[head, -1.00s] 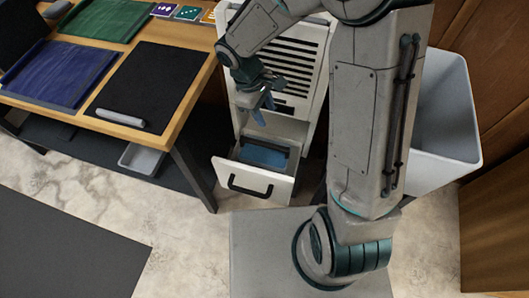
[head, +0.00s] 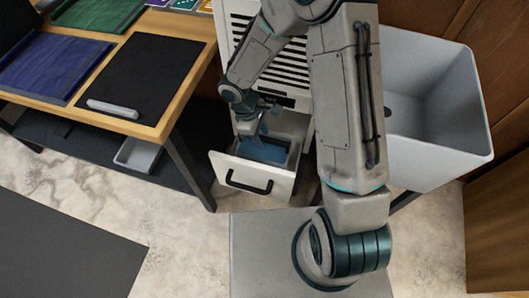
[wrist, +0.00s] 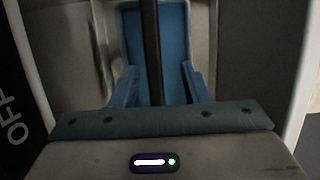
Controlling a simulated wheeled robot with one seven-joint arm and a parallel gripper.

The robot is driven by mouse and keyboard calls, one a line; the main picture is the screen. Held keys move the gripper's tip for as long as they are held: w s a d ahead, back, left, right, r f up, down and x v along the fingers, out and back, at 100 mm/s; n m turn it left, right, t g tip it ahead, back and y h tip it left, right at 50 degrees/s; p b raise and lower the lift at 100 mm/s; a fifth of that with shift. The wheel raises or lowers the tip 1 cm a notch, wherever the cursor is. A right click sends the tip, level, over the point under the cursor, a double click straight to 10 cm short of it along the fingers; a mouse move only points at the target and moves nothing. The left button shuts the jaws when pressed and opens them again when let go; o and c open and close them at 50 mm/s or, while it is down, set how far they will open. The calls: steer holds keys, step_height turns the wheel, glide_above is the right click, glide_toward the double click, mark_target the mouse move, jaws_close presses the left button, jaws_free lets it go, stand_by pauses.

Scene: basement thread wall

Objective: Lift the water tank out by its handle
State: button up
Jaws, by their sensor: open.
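The blue water tank (head: 266,151) sits in the pulled-out lower drawer of a white slatted appliance (head: 238,40). It also fills the middle of the wrist view (wrist: 174,45). A dark bar, seemingly the tank's handle (wrist: 151,50), runs across the tank in the wrist view. My gripper (head: 262,131) is low over the drawer, pointing down at the tank. Its two blue fingers are apart in the wrist view (wrist: 162,78), one on each side of the dark bar. I cannot tell whether they touch it. The tank's far end is partly hidden.
The drawer front (head: 252,174) has a black pull handle. A grey open bin (head: 440,130) stands to the right. A wooden table (head: 190,75) with a black mat (head: 155,75) and trays is on the left. Pale floor (head: 180,240) in front is clear.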

mark_target(263, 137)
steer(key=x, duration=0.2)
steer(key=b+x, duration=0.1)
steer(key=x, duration=0.1)
steer(key=shift+w+d, duration=0.1)
steer(key=shift+w, duration=0.2)
steer(key=shift+d+f, duration=0.1)
steer(key=shift+f, duration=0.25)
steer(key=shift+f, duration=0.25)
steer(key=shift+r, duration=0.1)
jaws_close()
